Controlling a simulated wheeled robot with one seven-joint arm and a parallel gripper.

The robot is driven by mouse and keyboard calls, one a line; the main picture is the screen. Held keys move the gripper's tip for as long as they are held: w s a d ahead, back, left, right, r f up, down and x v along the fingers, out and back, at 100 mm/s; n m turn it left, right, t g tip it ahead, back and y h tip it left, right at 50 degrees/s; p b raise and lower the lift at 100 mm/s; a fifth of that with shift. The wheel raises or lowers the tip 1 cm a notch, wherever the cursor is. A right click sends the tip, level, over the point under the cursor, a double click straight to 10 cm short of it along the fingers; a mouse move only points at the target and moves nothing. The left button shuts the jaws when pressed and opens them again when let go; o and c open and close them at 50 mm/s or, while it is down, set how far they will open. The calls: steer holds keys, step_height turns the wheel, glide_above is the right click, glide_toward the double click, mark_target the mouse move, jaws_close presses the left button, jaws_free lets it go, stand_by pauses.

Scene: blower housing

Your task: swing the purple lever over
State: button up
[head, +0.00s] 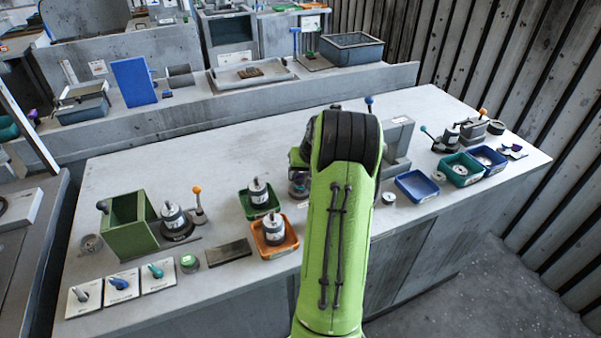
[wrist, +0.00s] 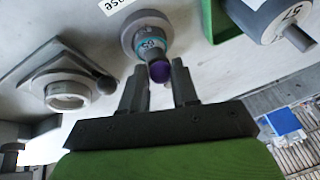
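The purple lever shows in the wrist view as a dark purple ball knob (wrist: 159,72) on a short stem with a teal collar, above a round grey base (wrist: 147,36). My gripper (wrist: 160,66) is open, with its two dark fingertips on either side of the knob in the picture. I cannot tell whether either finger touches it. In the head view my green arm hides the gripper, and the lever is not clearly visible there.
In the wrist view, a grey fixture with a round ring (wrist: 68,95) stands to the left. A green container wall (wrist: 218,20) and a grey cylinder (wrist: 275,15) are to the right. In the head view, an orange tray (head: 292,246) and a blue tray (head: 417,187) flank my arm.

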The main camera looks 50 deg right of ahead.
jaws_close()
steer(key=m, duration=0.1)
steer(key=w+a+m+h, duration=0.1)
steer(key=m+b, duration=0.1)
steer(key=m, duration=0.1)
steer(key=shift+w+a+g+h, duration=0.3)
steer(key=shift+a+g, duration=0.1)
steer(key=w+m, duration=0.1)
steer(key=a+m+g+h, duration=0.1)
steer(key=m, duration=0.1)
steer(key=shift+w+m, duration=0.3)
steer(key=shift+w, duration=0.05)
steer(key=m, duration=0.1)
steer(key=w+m+g, duration=0.1)
steer(key=shift+w+a+r+m+h+p, duration=0.1)
steer(key=shift+w+a+m+h+p, duration=0.1)
steer(key=shift+m+h+p, duration=0.1)
steer(key=w+m+g+p, duration=0.1)
steer(key=m, duration=0.1)
steer(key=w+m+g+p, duration=0.1)
steer(key=m, duration=0.1)
steer(key=shift+w+r+m, duration=0.1)
steer(key=shift+w+m, duration=0.05)
steer(key=shift+m, duration=0.15)
steer(key=shift+w+d+m+g+p, duration=0.2)
steer(key=shift+w+m+g+p, duration=0.2)
steer(key=shift+m+p, duration=0.45)
steer(key=shift+w+d+m+g+p, duration=0.15)
steer(key=shift+w+m+g+p, duration=0.2)
steer(key=shift+m+p, duration=0.5)
